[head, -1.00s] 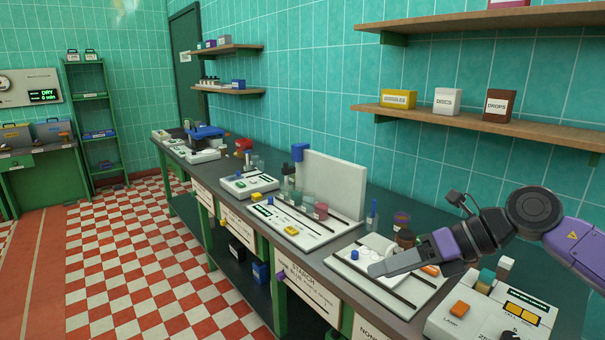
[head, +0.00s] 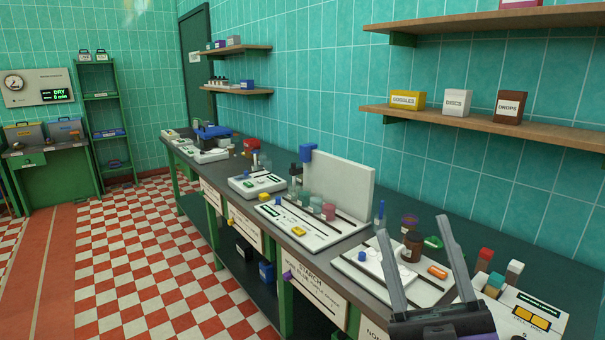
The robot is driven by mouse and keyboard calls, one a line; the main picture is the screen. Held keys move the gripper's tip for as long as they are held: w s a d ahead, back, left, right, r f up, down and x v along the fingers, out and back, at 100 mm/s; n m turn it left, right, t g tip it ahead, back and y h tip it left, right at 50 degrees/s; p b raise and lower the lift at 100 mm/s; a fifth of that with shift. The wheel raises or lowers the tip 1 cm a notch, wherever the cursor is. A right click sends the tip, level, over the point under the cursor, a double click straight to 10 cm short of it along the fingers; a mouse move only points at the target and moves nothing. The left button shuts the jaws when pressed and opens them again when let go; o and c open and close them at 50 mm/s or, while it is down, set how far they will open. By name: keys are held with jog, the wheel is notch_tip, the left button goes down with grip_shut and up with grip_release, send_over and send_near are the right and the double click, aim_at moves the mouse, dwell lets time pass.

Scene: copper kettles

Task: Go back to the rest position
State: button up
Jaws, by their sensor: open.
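My gripper (head: 418,262) is at the lower right in the head view. Its two grey fingers point up and stand wide apart, with nothing held between them. The fingers show in front of the white tray (head: 345,262) on the bench. A brown bottle (head: 412,247) shows between the fingers in the picture, but it stands behind them on the bench. The rest of my arm is below the frame.
A long dark bench (head: 285,222) runs along the tiled wall with several white devices on it. A wooden shelf (head: 560,136) with boxes hangs above. The checkered floor (head: 150,262) at left is clear.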

jog(key=s+d+f+m+g+h, duration=0.1)
jog(key=s+d+f+m+h, duration=0.15)
jog(key=f+m+h, duration=0.4)
jog(key=s+d+f+m+h, duration=0.2)
jog(key=s+f+m+h, duration=0.1)
jog(key=f+m+h, duration=0.3)
jog(key=s+d+f+g, duration=0.1)
jog(key=s+f+g, duration=0.4)
jog(key=s+f, duration=0.4)
jog(key=s+d+f+m+g, duration=0.1)
jog(key=s+f+g, duration=0.4)
jog(key=s, duration=1.2)
notch_tip(320, 180, down, 4)
jog(key=shift+s+f+g+y, duration=0.1)
jog(key=shift+s+g+y, duration=0.2)
jog(key=shift+s+y, duration=0.05)
